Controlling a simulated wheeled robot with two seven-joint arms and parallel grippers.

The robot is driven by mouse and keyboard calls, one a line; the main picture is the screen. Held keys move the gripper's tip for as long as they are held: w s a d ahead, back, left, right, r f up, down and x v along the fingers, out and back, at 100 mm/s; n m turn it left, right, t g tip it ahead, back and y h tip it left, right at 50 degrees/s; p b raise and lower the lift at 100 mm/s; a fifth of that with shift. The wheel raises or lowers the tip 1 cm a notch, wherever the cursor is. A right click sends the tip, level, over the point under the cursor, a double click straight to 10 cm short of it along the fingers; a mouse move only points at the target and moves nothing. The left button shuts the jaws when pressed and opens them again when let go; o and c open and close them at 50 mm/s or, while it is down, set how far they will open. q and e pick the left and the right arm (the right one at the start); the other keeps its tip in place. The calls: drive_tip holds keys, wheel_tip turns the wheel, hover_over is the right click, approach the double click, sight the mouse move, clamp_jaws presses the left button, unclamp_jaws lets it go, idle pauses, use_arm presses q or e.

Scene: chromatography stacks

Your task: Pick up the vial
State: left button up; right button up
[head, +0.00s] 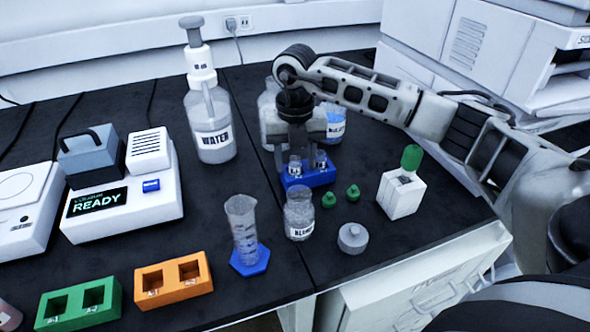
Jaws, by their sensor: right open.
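A blue rack (308,181) on the black bench holds two small clear vials, a left one (295,168) and a right one (321,161). My right gripper (306,154) points down directly over this rack, its jaws open. Its fingers come down close to the tops of the vials, and I cannot tell whether they touch either one. The gripper hides part of the rack's back. My left gripper is not in view.
Near the rack stand a labelled jar (299,214), a grey lid (352,238), two green caps (329,200), a white block with a green top (402,192) and a graduated cylinder (243,228). Behind are a WATER bottle (212,130) and other bottles. Orange (174,280) and green (78,304) racks lie front left.

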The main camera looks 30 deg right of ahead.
sight(295, 158)
drive_tip(key=shift+f, duration=0.2)
drive_tip(key=c, duration=1.1)
drive_tip(key=shift+o, duration=0.2)
drive_tip(key=shift+r, duration=0.1)
drive_tip(key=shift+r, duration=0.45)
wheel_tip(295, 158, up, 2)
drive_tip(key=shift+w+r, duration=0.1)
drive_tip(key=shift+r, duration=0.1)
drive_tip(key=s+a+r, duration=0.9)
drive_tip(key=s+a, duration=0.1)
drive_tip(key=shift+r+p, duration=0.3)
drive_tip(key=shift+p, duration=0.15)
